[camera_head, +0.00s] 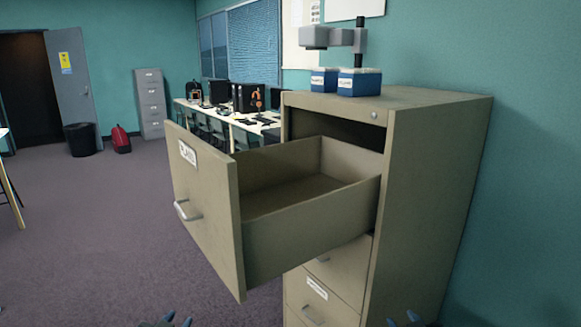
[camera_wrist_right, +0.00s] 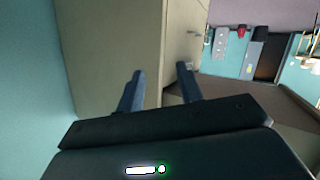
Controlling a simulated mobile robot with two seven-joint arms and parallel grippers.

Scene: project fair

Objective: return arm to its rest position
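My left gripper (camera_head: 178,319) shows only as two dark fingertips at the bottom edge of the head view, left of the filing cabinet. The tips are apart and hold nothing I can see. My right gripper (camera_head: 401,319) shows at the bottom edge in front of the cabinet's right part. In the right wrist view my right gripper (camera_wrist_right: 160,85) has its two blue-grey fingers apart, with nothing between them. The rest of both arms is out of the head view.
A beige filing cabinet (camera_head: 440,170) stands close ahead by the teal wall. Its top drawer (camera_head: 205,210) is pulled far out and looks empty. Two blue boxes (camera_head: 359,83) and a grey-black device (camera_head: 335,37) are on top. Open carpet (camera_head: 90,230) lies to the left.

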